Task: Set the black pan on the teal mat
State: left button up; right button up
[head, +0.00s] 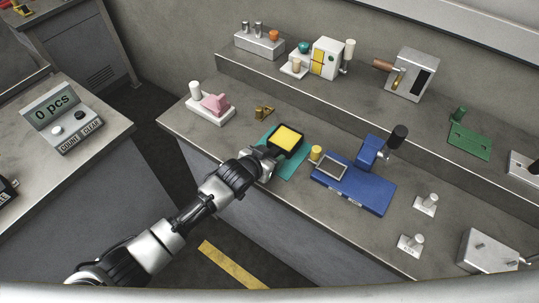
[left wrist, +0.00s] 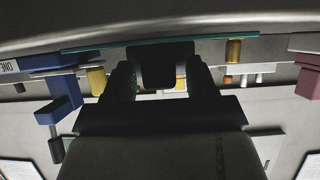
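The black pan (head: 299,136), a squarish dark tray with a yellow inside, is over the upper part of the teal mat (head: 291,168) on the bench. My left gripper (head: 268,154) is at the pan's near left side. In the left wrist view its fingers (left wrist: 164,80) stand on both sides of a dark block (left wrist: 165,66), which looks like part of the pan, and appear shut on it. The mat shows there as a thin teal edge (left wrist: 100,47). Whether the pan rests on the mat or hovers just above it is hard to tell. My right gripper is not in view.
A blue fixture (head: 352,186) and a small yellow cylinder (head: 316,153) stand close right of the mat. A brass part (head: 264,112) and a white-and-pink fixture (head: 211,107) are left. A raised shelf (head: 330,97) runs behind. Clear bench lies in front of the blue fixture's left end.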

pick_arm(q)
jog(key=shift+r, duration=0.15)
jog(key=v, duration=1.2)
jog(key=s+a+f+n+g+y, duration=0.1)
jog(key=s+a+f+y, duration=0.2)
jog(key=f, duration=0.7)
jog(key=s+a+f+n+g+y, duration=0.1)
jog(key=s+a+f, duration=0.2)
jog(key=a+f, duration=0.5)
jog(key=s+a+f+n+g+y, duration=0.1)
jog(key=s+a+f+n, duration=0.15)
jog(key=f, duration=0.85)
jog(key=s+a+f+g, duration=0.1)
jog(key=s+f, duration=0.4)
jog(key=s, duration=0.5)
jog(key=s+a+f+g+y, duration=0.1)
jog(key=s+a+f+g, duration=0.1)
jog(key=s, duration=0.8)
jog(key=s+a+f+g+y, duration=0.1)
jog(key=s+f+g, duration=0.1)
jog(key=s+f, duration=0.5)
jog(key=s, duration=0.3)
jog(key=shift+s+a+f+g, duration=0.25)
jog(key=shift+a+f+g, duration=0.1)
jog(key=shift+a+g, duration=0.05)
